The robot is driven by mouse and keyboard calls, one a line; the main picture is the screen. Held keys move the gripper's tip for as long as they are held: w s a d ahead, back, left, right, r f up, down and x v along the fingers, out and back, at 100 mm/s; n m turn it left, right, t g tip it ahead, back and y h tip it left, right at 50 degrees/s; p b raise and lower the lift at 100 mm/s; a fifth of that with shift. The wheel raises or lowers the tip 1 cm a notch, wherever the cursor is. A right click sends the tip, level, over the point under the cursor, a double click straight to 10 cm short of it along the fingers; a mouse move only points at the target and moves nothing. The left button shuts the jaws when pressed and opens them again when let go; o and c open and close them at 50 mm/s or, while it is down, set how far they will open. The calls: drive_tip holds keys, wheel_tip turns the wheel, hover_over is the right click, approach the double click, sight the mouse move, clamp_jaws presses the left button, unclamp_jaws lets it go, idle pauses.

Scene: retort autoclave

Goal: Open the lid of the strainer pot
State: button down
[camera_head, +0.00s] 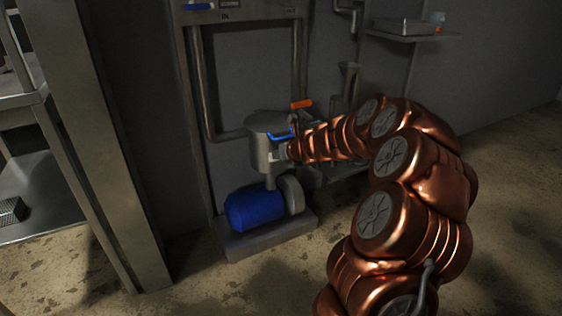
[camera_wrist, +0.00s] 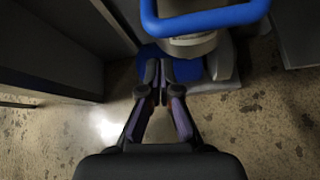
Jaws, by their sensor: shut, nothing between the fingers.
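The strainer pot (camera_head: 262,150) is a grey metal cylinder above a blue motor. Its top looks covered by a flat grey lid (camera_head: 266,121). A blue handle (camera_head: 280,135) shows at the pot's right side, partly hidden by my arm. In the wrist view the blue handle (camera_wrist: 207,20) is a large bar crossing the top, with part of the grey pot (camera_wrist: 193,46) below it. My gripper (camera_wrist: 159,76) is shut and empty. Its fingertips appear below and left of the handle in that view, apart from it. In the head view my gripper is mostly hidden at the pot's right side.
The blue motor (camera_head: 253,209) sits on a grey plinth (camera_head: 268,238) below the pot. An orange lever (camera_head: 302,104) stands just behind. Metal pipes and a frame (camera_head: 193,110) rise behind the pot. A steel rack (camera_head: 95,130) stands at left. Open floor lies in front.

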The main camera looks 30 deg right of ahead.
drive_tip(key=shift+w+d+r, duration=0.15)
drive_tip(key=shift+w+r, duration=0.05)
drive_tip(key=shift+r, duration=0.5)
drive_tip(key=shift+w+d+r, duration=0.1)
drive_tip(key=shift+w+r, duration=0.05)
drive_tip(key=shift+r, duration=0.5)
drive_tip(key=shift+r, duration=0.15)
